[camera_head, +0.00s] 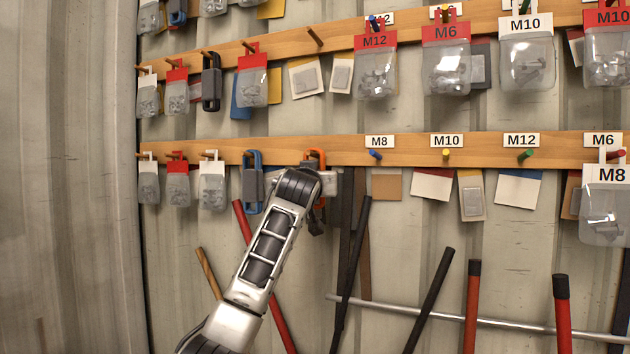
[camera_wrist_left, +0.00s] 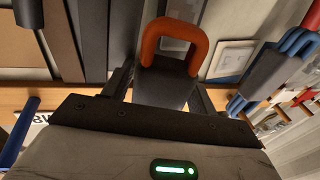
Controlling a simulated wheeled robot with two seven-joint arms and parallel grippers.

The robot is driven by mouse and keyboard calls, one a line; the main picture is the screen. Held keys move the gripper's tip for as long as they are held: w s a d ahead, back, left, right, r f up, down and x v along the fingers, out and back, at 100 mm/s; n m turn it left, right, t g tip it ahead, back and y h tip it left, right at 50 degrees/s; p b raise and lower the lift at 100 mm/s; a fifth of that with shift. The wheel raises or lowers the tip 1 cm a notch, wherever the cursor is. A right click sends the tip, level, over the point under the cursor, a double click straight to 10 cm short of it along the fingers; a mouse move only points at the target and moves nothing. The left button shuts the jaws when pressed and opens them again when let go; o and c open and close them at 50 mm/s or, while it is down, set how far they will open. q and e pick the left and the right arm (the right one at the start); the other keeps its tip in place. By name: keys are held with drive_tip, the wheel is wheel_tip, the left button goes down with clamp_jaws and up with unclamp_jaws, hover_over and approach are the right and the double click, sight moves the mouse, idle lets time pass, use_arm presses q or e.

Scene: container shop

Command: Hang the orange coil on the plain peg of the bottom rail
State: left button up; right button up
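The orange coil (camera_head: 316,158) is at the bottom rail (camera_head: 340,150), between the blue coil and the blue M8 peg. In the wrist view its orange loop (camera_wrist_left: 174,38) stands out beyond its dark wrap (camera_wrist_left: 163,88). My left gripper (camera_head: 322,186) is shut on the dark wrap; its fingers show on either side of it in the wrist view (camera_wrist_left: 163,92). The plain peg of the bottom rail cannot be made out behind the coil and gripper, so I cannot tell whether the loop is around it. My right gripper is not in view.
A blue coil (camera_head: 253,182) hangs close on the left and shows in the wrist view (camera_wrist_left: 275,70). Blue M8 (camera_head: 375,154), yellow M10 (camera_head: 446,153) and green M12 (camera_head: 525,154) pegs stand bare to the right. Several long-handled tools lean below.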

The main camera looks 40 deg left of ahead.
use_arm(q)
drive_tip(key=shift+o, duration=0.6)
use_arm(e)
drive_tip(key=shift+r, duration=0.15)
